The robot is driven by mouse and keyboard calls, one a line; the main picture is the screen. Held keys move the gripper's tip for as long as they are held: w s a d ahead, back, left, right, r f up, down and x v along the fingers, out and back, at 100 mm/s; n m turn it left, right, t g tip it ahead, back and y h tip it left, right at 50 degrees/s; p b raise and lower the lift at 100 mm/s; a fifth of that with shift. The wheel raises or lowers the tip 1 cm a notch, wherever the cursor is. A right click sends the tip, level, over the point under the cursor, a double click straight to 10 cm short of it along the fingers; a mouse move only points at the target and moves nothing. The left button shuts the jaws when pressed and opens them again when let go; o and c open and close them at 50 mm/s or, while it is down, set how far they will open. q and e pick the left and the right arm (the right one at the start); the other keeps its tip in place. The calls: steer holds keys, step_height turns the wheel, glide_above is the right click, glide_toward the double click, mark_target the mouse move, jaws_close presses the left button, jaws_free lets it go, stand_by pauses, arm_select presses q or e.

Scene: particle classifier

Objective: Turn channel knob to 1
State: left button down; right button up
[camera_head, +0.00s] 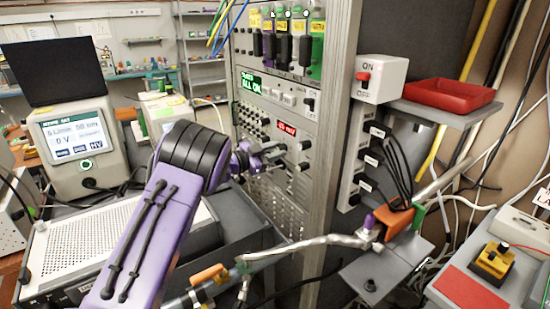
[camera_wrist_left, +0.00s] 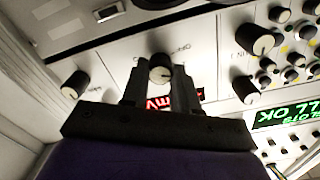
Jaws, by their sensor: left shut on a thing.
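The channel knob (camera_wrist_left: 160,68), a small black knob with a pale face, sits on the light grey rack panel in the left wrist view. My left gripper (camera_wrist_left: 159,84) has its two dark fingers on either side of this knob and is shut on it. The knob's pointer and scale marks are too small and blurred to read. In the head view my left gripper (camera_head: 272,156) is at the rack front, just below a red lit display (camera_head: 287,129), and largely hides the knob. My right gripper is not in view.
Other black knobs stand close by on the panel, one at the left (camera_wrist_left: 75,84) and one at the right (camera_wrist_left: 246,89) of the gripper. A green lit display (camera_head: 251,82) is above. A white ON/OFF switch box (camera_head: 382,78) and a red tray (camera_head: 449,93) are right of the rack.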

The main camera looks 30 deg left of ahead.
arm_select(q)
steer(key=shift+m+b, duration=0.3)
steer(key=shift+m, duration=0.1)
steer(key=c, duration=0.8)
jaws_free()
steer(key=shift+c, duration=0.2)
